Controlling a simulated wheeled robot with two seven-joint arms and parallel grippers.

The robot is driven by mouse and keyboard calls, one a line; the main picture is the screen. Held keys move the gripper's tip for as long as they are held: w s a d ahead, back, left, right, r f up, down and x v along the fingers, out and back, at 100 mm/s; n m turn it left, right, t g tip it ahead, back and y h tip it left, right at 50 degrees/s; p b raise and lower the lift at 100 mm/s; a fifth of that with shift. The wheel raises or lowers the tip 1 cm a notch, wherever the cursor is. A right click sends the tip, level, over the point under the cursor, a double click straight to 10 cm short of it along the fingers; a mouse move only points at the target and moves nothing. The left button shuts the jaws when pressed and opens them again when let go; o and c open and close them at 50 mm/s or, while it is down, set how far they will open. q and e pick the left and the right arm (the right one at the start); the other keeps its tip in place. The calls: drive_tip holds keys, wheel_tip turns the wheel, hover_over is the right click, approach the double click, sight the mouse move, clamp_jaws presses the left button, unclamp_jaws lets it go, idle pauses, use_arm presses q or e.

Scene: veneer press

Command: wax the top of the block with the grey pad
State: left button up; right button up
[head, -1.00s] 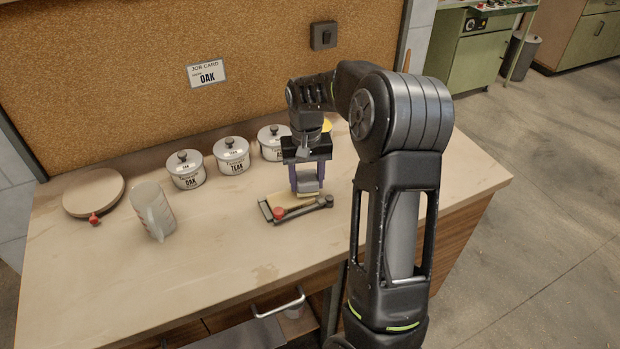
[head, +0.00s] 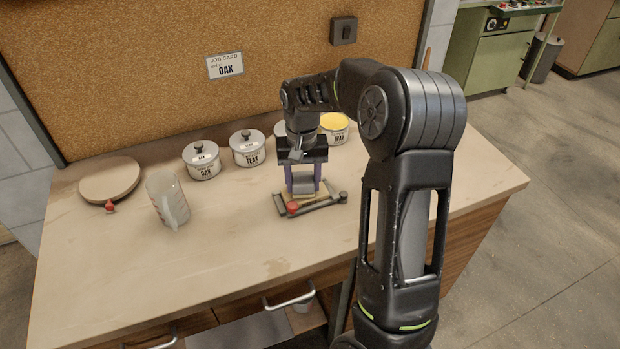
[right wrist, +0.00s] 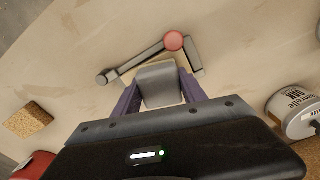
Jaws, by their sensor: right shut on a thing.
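My right gripper (head: 303,182) is shut on the grey pad (right wrist: 160,84), which also shows between its purple fingers in the head view (head: 303,184). The pad is over the pale wooden block (head: 321,188), which sits in a dark clamp frame with a red knob (head: 293,207). The block is mostly hidden by the pad and gripper. The frame and its red knob (right wrist: 174,41) also show in the right wrist view. I cannot tell for sure whether the pad touches the block's top. My left gripper is not in view.
An open tin of yellow wax (head: 333,122) stands behind the arm. Lidded tins marked oak (head: 202,161) and teak (head: 247,148) stand to its left. A clear jug (head: 168,200) and a round board (head: 110,180) are farther left. The bench front (head: 200,270) is clear.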

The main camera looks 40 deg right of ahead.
sight(284, 198)
drive_tip(key=shift+w+a, duration=0.2)
drive_tip(key=shift+a, duration=0.4)
drive_tip(key=shift+a, duration=0.1)
drive_tip(key=shift+w+a+f, duration=0.1)
drive_tip(key=shift+w+a, duration=0.2)
drive_tip(key=shift+a, duration=0.5)
drive_tip(key=shift+w+a, duration=0.3)
drive_tip(key=shift+a, duration=0.5)
wheel_tip(284, 198, up, 6)
drive_tip(key=p, duration=0.4)
drive_tip(key=shift+f, duration=0.1)
wheel_tip(284, 198, up, 3)
drive_tip(key=shift+r+p, duration=0.1)
drive_tip(key=shift+p, duration=0.65)
